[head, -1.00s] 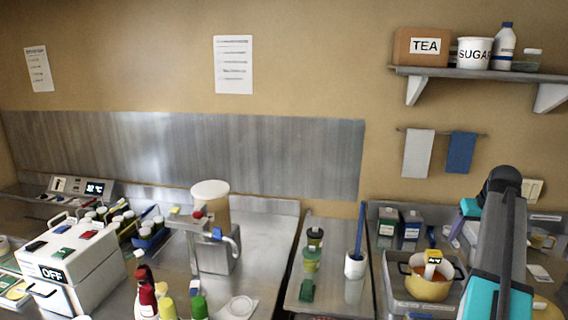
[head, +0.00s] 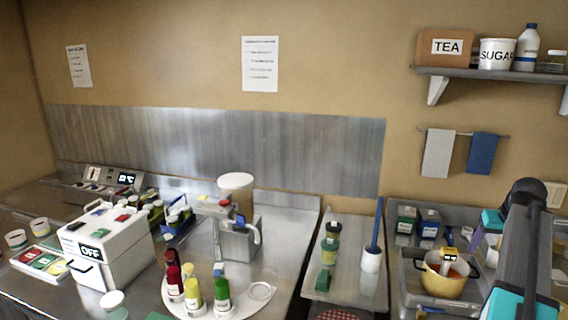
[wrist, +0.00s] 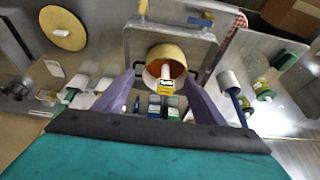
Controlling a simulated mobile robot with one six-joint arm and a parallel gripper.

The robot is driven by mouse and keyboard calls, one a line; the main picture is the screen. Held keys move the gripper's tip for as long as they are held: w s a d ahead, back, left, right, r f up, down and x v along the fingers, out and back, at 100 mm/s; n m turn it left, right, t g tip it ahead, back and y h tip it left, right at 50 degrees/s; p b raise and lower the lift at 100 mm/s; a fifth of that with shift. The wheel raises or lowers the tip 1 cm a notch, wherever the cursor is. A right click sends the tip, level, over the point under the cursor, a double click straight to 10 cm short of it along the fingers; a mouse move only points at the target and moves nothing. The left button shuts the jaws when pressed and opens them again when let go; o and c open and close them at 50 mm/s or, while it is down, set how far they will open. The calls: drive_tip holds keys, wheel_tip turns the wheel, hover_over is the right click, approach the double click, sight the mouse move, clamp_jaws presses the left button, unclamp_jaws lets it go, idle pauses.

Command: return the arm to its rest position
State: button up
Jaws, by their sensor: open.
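My arm rises at the right of the head view, a dark link with teal parts. Its purple gripper is mostly hidden behind the arm there; a bit of purple shows beside it. In the wrist view my gripper (wrist: 160,78) has its two purple fingers spread apart, with nothing held between them. Beyond the fingers is a yellow pot (wrist: 166,58) with orange contents and a yellow-labelled gauge; it also shows in the head view (head: 442,285), on a grey tray left of my arm.
A tall blue-handled tool stands in a white cup (head: 371,261) left of the tray. Dark cartons (head: 428,223) stand behind the pot. A white OFF box (head: 113,257) and several bottles (head: 193,288) are at left. A wall shelf (head: 490,74) and towels (head: 438,152) are above.

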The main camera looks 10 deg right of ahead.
drive_tip(key=w+a+f+n+g+y, duration=0.1)
drive_tip(key=w+a+f, duration=0.2)
drive_tip(key=a+f, duration=0.95)
drive_tip(key=w+a+f+n+g+y, duration=0.1)
drive_tip(key=w+a+f, duration=0.1)
drive_tip(key=a+f, duration=1.1)
drive_tip(key=s+a+f+n+g, duration=0.1)
drive_tip(key=s+a+f, duration=0.3)
drive_tip(key=a, duration=0.5)
drive_tip(key=s+a+f+n, duration=0.1)
drive_tip(key=s+a+f, duration=0.3)
drive_tip(key=a, duration=0.5)
drive_tip(key=s+a+f+g, duration=0.1)
drive_tip(key=s+a+f, duration=0.2)
drive_tip(key=a+f, duration=0.35)
drive_tip(key=s+a+f+g+b, duration=0.1)
drive_tip(key=s+f+g+b, duration=0.2)
drive_tip(key=s+f, duration=1)
drive_tip(key=s+a+f+g+b, duration=0.1)
drive_tip(key=s+f+g+b, duration=0.2)
drive_tip(key=s+f+b, duration=0.7)
drive_tip(key=x, duration=0.8)
drive_tip(key=shift+w+f, duration=0.3)
drive_tip(key=shift+w, duration=0.05)
